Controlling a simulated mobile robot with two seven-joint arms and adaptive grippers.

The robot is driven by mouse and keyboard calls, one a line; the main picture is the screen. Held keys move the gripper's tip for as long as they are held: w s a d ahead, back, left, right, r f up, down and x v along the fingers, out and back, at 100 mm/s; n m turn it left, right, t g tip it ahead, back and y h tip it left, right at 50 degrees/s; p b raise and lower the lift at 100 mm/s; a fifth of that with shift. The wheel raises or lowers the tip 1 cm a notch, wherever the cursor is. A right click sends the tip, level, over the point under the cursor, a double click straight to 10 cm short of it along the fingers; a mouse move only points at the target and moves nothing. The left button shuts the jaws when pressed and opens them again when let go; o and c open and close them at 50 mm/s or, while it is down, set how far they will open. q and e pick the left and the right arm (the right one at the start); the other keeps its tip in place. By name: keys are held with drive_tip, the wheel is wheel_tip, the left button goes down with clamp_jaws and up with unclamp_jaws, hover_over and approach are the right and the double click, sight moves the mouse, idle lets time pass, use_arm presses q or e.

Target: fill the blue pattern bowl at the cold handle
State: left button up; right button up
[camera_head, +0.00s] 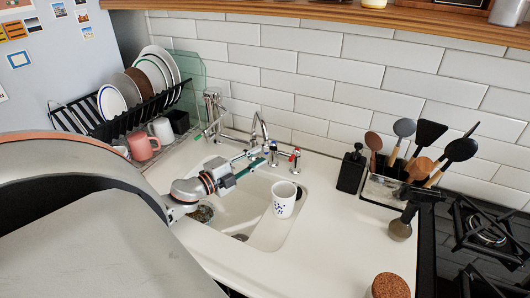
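A white cup-shaped vessel with dark blue marks (284,203), the one that fits the blue pattern bowl, stands upright at the right side of the white sink (270,238). I cannot see whether it holds water. The tap has a curved metal spout (258,127), a blue-marked cold handle (273,151) and a red-marked handle (294,157). My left gripper (262,156) reaches over the sink from the left, its fingertips close to the blue-marked handle. I cannot tell whether they touch it or how far they are open. My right gripper is not in view.
A dark patterned item (203,214) lies in the sink, partly hidden by my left arm. A dish rack (118,124), a pink mug (142,147), a black soap bottle (351,171) and a utensil holder (381,190) stand around. The front right counter is mostly clear beside a cork-topped jar (390,286).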

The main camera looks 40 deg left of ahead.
use_arm(q)
drive_tip(key=s, duration=0.7)
drive_tip(key=shift+s+a, duration=0.25)
drive_tip(key=shift+a, duration=0.1)
drive_tip(key=shift+f, duration=0.1)
